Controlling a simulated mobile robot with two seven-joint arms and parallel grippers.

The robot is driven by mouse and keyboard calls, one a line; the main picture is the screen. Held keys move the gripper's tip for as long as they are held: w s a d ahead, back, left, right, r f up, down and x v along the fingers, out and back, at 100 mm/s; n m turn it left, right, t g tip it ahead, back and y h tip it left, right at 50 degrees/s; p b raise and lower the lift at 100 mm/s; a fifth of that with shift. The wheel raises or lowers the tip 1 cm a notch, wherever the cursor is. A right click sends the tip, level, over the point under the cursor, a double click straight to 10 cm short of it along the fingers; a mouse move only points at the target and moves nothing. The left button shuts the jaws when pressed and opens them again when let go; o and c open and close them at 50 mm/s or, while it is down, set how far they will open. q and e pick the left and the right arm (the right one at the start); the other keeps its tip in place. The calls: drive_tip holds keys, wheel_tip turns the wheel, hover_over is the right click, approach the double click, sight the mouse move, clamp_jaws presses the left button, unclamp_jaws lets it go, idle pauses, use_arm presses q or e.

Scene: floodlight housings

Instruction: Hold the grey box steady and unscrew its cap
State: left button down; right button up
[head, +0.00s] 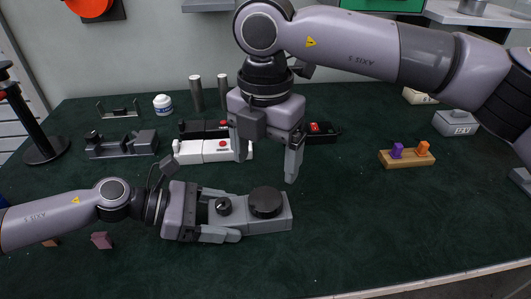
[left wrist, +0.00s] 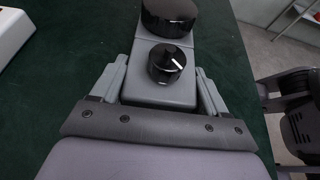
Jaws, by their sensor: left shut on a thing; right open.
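The grey box (head: 284,221) lies on the green table in the head view, with a wide black cap (head: 266,202) on its right part and a smaller black knob (head: 223,206) on its left part. My left gripper (head: 228,212) is shut on the grey box at the knob end, one finger along each side. In the left wrist view the box (left wrist: 160,93) sits between the fingers; the knob (left wrist: 167,64) is near and the cap (left wrist: 170,18) is cut by the top edge. My right gripper (head: 266,168) is open and empty, pointing down above the cap, apart from it.
A white box (head: 213,151) and a black box with red buttons (head: 320,130) lie behind. A wooden block with purple and orange pegs (head: 406,159) stands right. A grey device (head: 121,144) and white jar (head: 163,104) are back left. The front right table is clear.

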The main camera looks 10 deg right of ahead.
sight(266, 198)
drive_tip(key=shift+m, duration=0.6)
drive_tip(key=shift+f, duration=4)
